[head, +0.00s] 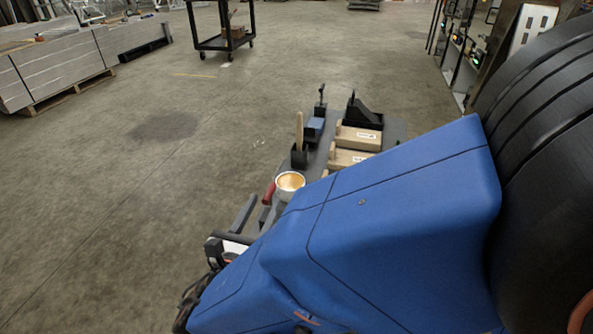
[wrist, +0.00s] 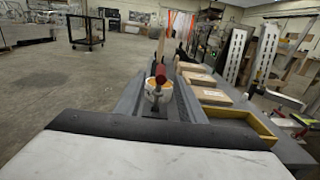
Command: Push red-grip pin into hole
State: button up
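The red-grip pin shows in the head view as a red grip (head: 269,193) beside a round white cup-like container. In the wrist view its red grip (wrist: 161,75) stands near the picture's middle, in front of that container. In the wrist view the fingers (wrist: 158,108) lie apart on either side of the pin's line. I cannot make out contact with the pin. I cannot make out the hole.
The white container (head: 290,182) is orange-yellow inside. Behind it stand a wooden handle (head: 299,133) in a black holder, a blue block (head: 315,124) and wooden blocks (head: 358,138) on a grey bench top. A yellow-edged tray (wrist: 245,120) is at right. Open floor lies left.

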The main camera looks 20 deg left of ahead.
aim_at(269, 196)
jog(key=shift+w+a+f, duration=0.1)
jog(key=shift+w, duration=1.05)
jog(key=shift+w+a+f, duration=0.1)
jog(key=shift+w, duration=1.05)
grip_shut()
